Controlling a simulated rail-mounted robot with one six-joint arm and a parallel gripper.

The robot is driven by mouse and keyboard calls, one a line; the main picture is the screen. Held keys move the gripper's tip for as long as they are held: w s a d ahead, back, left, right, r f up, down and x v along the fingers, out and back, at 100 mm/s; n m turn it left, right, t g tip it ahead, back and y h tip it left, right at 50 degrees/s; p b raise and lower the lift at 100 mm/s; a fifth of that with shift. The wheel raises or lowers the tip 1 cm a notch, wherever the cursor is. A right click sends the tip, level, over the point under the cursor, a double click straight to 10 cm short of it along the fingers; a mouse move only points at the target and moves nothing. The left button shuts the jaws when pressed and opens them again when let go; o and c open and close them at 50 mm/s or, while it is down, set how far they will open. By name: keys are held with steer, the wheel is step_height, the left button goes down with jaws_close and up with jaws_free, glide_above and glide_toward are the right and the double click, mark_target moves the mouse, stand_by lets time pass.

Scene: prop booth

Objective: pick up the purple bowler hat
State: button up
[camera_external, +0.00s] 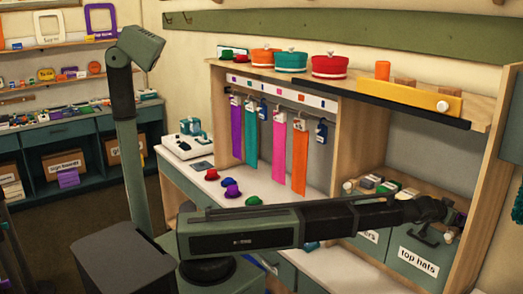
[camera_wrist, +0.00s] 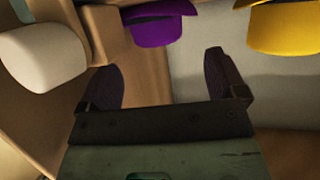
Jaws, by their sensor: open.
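In the wrist view a purple hat (camera_wrist: 160,27) with a curved brim shows at the top middle, cut off by the picture edge. It lies beyond my gripper (camera_wrist: 159,78), between the lines of the two fingers and apart from them. The fingers are wide apart with nothing between them. In the external view my gripper (camera_external: 438,222) is at the far right, in front of the drawers labelled top hats. I cannot pick out that hat there.
A yellow hat (camera_wrist: 285,27) is right of the purple one in the wrist view. A rounded white knob (camera_wrist: 45,55) on wood is close at left. A wooden side panel (camera_external: 485,190) stands right of my gripper.

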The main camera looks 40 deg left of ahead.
steer(key=b+x, duration=0.2)
steer(key=x, duration=0.3)
steer(key=shift+f, duration=0.2)
steer(key=shift+s+r, duration=0.1)
steer(key=shift+r, duration=0.05)
steer(key=shift+c, duration=0.3)
steer(key=c, duration=0.9)
